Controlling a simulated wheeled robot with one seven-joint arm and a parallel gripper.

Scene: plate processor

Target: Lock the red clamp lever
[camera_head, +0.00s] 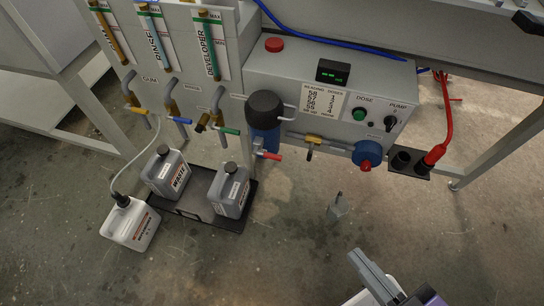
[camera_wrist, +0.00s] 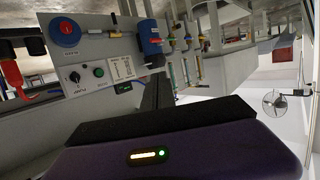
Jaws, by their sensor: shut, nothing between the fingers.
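The red lever (camera_head: 267,155) sticks out to the right from beneath the blue canister with a black cap (camera_head: 264,108), below the grey cabinet. I take it for the clamp lever; its latch is too small to read. In the upside-down wrist view, a small red part beside the blue canister (camera_wrist: 147,36) seems to be the lever (camera_wrist: 156,40). My gripper (camera_head: 358,258) is at the lower right of the head view, well apart from the lever. It is shut and empty.
A yellow valve (camera_head: 313,139) and a round blue fitting with a red knob (camera_head: 367,153) are right of the lever. A red plug (camera_head: 436,154) sits farther right. Grey bottles (camera_head: 232,190) stand in a black tray at lower left. Open floor lies in front.

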